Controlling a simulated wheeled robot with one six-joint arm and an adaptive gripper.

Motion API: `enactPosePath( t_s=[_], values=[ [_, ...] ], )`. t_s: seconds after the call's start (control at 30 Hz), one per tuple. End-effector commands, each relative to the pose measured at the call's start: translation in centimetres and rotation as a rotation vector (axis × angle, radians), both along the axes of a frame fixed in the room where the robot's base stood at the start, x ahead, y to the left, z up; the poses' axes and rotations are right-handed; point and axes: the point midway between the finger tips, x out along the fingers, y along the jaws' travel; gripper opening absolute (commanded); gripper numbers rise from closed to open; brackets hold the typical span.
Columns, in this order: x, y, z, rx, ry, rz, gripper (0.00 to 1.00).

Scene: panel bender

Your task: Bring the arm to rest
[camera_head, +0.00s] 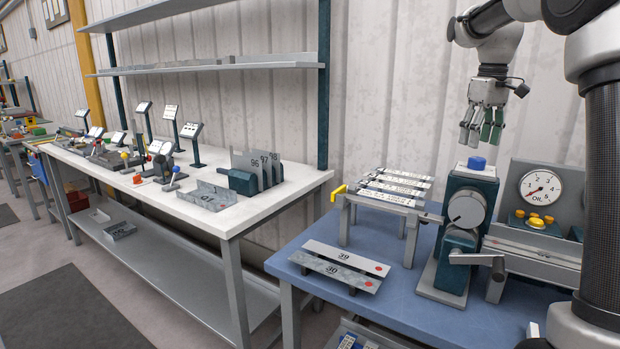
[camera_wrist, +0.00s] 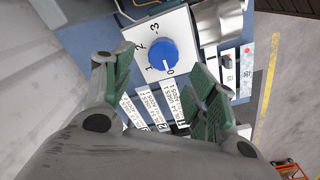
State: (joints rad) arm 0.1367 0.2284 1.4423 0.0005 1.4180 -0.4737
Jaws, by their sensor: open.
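My gripper (camera_head: 481,132) hangs in the air at the end of my arm, fingers pointing down, above the teal panel bender (camera_head: 472,185). Its green-padded fingers are spread and nothing is between them. In the wrist view my gripper (camera_wrist: 160,95) shows its two fingers apart. Below them is a blue knob (camera_wrist: 163,56) on a white dial plate marked 0 to 3. The same blue knob (camera_head: 477,163) sits on top of the bender in the head view. A visible gap lies between the fingertips and the knob.
The blue table (camera_head: 400,300) carries a rack of labelled strips (camera_head: 396,184), numbered plates (camera_head: 345,257), a crank handle (camera_head: 490,262) and an oil gauge (camera_head: 540,189). A white bench (camera_head: 290,200) with panels and tools stands left. The wall is close behind my gripper.

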Motion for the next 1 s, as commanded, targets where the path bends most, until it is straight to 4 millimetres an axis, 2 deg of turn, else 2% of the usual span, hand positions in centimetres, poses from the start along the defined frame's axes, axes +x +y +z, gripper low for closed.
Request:
enactPosePath(
  t_s=[0.17, 0.33, 0.6, 0.7, 0.8, 1.0],
  values=[
    [-6.4, 1.7, -2.6, 0.009, -0.046, -0.183, 0.58],
    [-14.0, 3.6, -5.2, 0.026, -0.105, -0.317, 0.58],
    [-25.5, 5.9, -9.6, 0.054, -0.190, -0.389, 0.58],
    [-28.7, 6.4, -10.9, 0.059, -0.216, -0.372, 0.58],
    [-30.6, 6.7, -11.3, 0.065, -0.245, -0.357, 0.58],
    [-31.2, 7.0, -10.0, 0.079, -0.317, -0.338, 0.58]
  ],
)
